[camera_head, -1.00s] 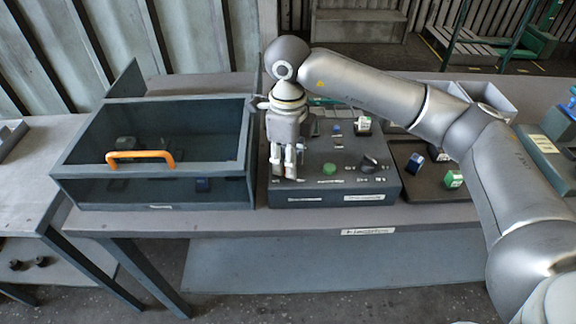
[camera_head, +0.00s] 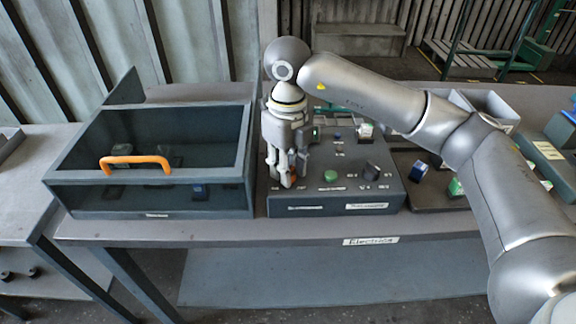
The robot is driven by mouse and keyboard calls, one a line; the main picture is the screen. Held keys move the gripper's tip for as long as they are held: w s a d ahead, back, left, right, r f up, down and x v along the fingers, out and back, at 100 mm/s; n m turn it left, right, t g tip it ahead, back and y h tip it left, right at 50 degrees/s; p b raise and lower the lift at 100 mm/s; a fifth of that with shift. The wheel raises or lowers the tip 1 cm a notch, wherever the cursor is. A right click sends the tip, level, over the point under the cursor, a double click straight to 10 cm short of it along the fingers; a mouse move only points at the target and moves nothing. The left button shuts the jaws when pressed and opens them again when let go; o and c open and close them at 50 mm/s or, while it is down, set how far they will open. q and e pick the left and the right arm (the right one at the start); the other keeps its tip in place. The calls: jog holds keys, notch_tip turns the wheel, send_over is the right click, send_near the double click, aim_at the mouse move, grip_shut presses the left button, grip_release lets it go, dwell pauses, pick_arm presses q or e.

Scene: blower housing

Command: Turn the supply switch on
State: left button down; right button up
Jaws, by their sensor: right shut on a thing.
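The dark grey control box (camera_head: 330,190) stands on the table's front, with a green button (camera_head: 331,176) and a black knob (camera_head: 370,170) on its top. My right gripper (camera_head: 287,182) points down at the left end of this box. Its fingers are shut on a small part there, which looks like the supply switch. The fingers hide most of it, so its position cannot be read. My left gripper is not in view.
A dark open-topped bin (camera_head: 150,200) with an orange handle (camera_head: 136,160) stands just left of the box. A dark tray (camera_head: 432,202) with small blocks lies to the right. My right arm crosses above the tray.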

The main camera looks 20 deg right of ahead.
jog(key=o, duration=1.1)
notch_tip(320, 180, up, 12)
dwell(0.5)
